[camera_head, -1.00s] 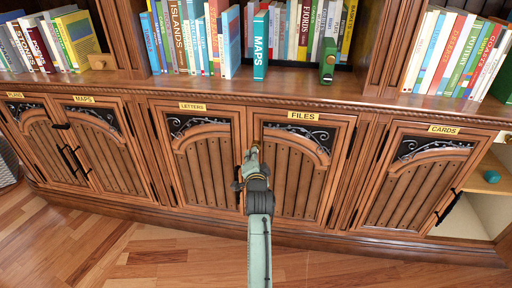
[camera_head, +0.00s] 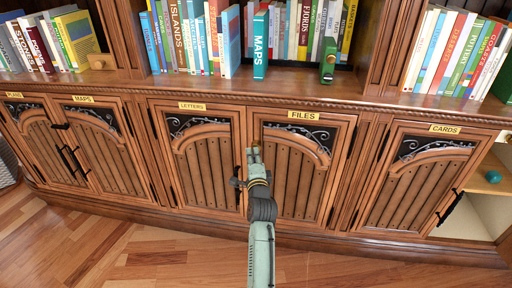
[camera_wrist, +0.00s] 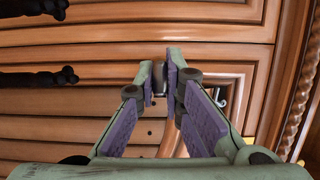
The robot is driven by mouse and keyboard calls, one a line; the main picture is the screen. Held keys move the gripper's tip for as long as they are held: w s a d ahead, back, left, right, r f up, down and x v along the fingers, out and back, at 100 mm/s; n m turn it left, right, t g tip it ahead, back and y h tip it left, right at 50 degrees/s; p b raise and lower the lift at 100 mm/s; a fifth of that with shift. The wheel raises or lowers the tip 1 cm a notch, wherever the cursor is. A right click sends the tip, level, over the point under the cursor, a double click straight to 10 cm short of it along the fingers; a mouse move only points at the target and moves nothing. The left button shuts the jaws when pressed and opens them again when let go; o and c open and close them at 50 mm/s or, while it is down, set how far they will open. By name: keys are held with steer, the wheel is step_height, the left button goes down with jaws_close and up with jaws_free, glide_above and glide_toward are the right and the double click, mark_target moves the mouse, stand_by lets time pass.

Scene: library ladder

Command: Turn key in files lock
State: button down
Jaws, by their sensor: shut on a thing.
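The files door (camera_head: 296,178) is closed, under the yellow FILES label (camera_head: 303,115). My gripper (camera_head: 254,152) is at the upper left edge of this door, close to the seam with the letters door. In the wrist view my gripper (camera_wrist: 161,75) has its fingertips close together, shut on a small dark piece, which I take to be the key (camera_wrist: 160,72). The fingers hide most of it. The lock is hidden behind the fingertips, so I cannot tell the key's angle in it.
The letters door (camera_head: 203,165) is closed on the left. Black handles (camera_wrist: 38,77) stick out beside my gripper in the wrist view. The cards door (camera_head: 418,180) is on the right, next to an open compartment with a teal object (camera_head: 493,177). The wooden floor (camera_head: 130,250) in front is clear.

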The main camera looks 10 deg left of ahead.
steer(key=c, duration=1.6)
jaws_free()
